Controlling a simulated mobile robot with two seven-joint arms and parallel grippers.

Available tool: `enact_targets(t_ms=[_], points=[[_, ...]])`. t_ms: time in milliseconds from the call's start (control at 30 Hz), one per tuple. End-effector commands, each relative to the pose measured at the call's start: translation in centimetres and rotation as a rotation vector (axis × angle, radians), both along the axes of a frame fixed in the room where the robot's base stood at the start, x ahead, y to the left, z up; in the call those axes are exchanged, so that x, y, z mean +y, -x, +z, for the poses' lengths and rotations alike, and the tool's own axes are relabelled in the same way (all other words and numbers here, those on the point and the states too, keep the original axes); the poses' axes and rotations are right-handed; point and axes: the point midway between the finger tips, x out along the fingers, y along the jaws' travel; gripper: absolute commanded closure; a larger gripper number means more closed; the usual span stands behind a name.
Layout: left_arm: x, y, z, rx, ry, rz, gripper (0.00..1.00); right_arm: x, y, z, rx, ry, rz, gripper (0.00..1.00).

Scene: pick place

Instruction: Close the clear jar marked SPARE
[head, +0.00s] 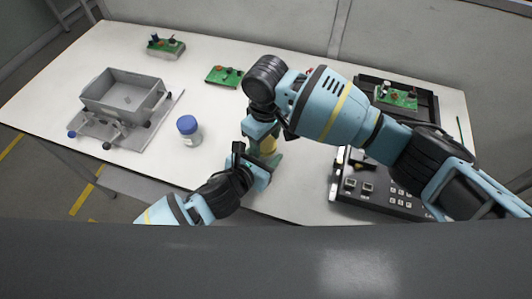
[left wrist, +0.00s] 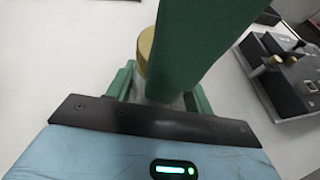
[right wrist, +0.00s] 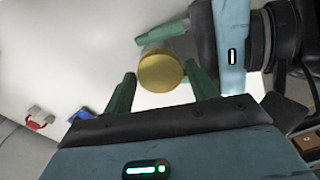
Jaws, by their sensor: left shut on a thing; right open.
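A clear jar with a gold lid (head: 267,146) is between my two grippers in the middle of the table. My left gripper (head: 262,168) is shut around the jar's body from the front. My right gripper (head: 262,136) is open above, its fingers on either side of the gold lid (right wrist: 161,72) in the right wrist view. The lid also shows in the left wrist view (left wrist: 146,46), partly behind a green finger. The lid sits at the jar's top; I cannot tell how tightly. No SPARE marking is readable. Another clear jar with a blue lid (head: 189,130) stands upright to the left.
A grey bin (head: 126,96) on a stand is at the left. Green circuit boards lie at the back, one (head: 224,76) near the middle. A black tray (head: 424,107) with a board and a dark control box (head: 378,188) are at the right. The table's front-left is clear.

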Motion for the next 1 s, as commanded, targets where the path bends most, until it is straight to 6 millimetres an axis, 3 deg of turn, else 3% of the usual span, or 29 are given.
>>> enact_targets(t_ms=[200, 500, 700, 733, 900, 1000], points=[[-0.02, 0.03, -0.03, 0.001, -0.001, 0.000, 1.00, -0.01, 0.00, -0.04, 0.000, 0.000, 0.000, 0.43], [-0.01, 0.02, -0.03, 0.001, -0.001, 0.000, 1.00, -0.01, 0.01, -0.02, 0.000, 0.000, 0.000, 0.79], [-0.01, 0.02, -0.03, 0.001, -0.001, 0.000, 1.00, -0.01, 0.01, -0.01, 0.000, 0.000, -0.004, 0.79], [-0.01, 0.02, -0.03, 0.001, -0.001, 0.000, 1.00, -0.01, 0.01, -0.01, 0.000, 0.000, -0.004, 0.49], [-0.01, 0.02, -0.03, 0.001, -0.001, 0.000, 1.00, 0.01, 0.01, 0.00, 0.000, 0.000, -0.004, 0.27], [0.00, 0.02, -0.03, 0.001, -0.001, 0.000, 1.00, 0.05, 0.05, -0.01, 0.001, -0.001, -0.003, 0.26]])
